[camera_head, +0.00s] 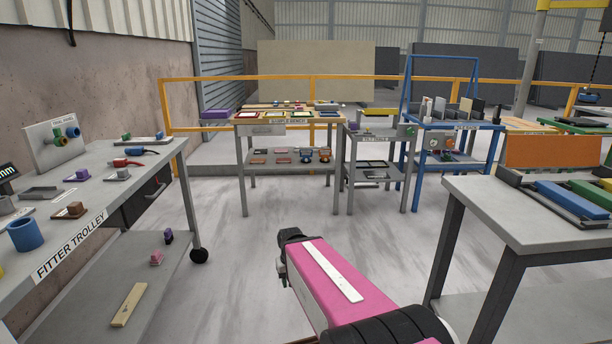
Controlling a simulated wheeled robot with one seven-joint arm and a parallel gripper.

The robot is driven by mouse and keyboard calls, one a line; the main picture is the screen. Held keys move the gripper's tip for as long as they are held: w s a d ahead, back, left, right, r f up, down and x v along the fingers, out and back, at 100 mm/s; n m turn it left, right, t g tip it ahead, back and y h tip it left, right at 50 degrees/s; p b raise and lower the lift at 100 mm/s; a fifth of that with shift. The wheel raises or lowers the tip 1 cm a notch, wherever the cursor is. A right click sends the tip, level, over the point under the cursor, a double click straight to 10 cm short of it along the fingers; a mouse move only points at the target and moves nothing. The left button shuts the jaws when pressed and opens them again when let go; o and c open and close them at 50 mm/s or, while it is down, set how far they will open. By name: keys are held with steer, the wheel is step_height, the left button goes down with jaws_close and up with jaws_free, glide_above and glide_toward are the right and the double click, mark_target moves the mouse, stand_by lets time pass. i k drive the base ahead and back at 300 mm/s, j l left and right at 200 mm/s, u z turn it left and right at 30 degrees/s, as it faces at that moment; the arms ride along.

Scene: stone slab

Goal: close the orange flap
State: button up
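An orange flap (553,152) shows at the right, beyond the grey table corner. It is a wide flat orange panel below the front edge of a bench, under a label strip too small to read. I cannot tell its exact angle or how it is hinged. My pink arm link reaches in from the bottom middle and ends in a dark joint well to the left of the flap and nearer to me. No gripper fingers can be made out, and nothing of mine touches the flap.
A grey table (530,215) with coloured bars stands at the right, between me and the flap. A blue-framed stand (453,140) is left of the flap. The fitter trolley (150,165) is on the left, a sample bench (290,137) ahead. Grey floor lies open between them.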

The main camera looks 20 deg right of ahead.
mark_target(523, 152)
steer(key=i+z, duration=0.5)
steer(key=i, duration=1.25)
steer(key=i+z, duration=0.15)
steer(key=i, duration=0.3)
steer(key=i+j+z, duration=0.2)
steer(key=i, duration=0.2)
steer(key=i+j+z, duration=0.15)
steer(key=i, duration=0.3)
steer(key=z, duration=3)
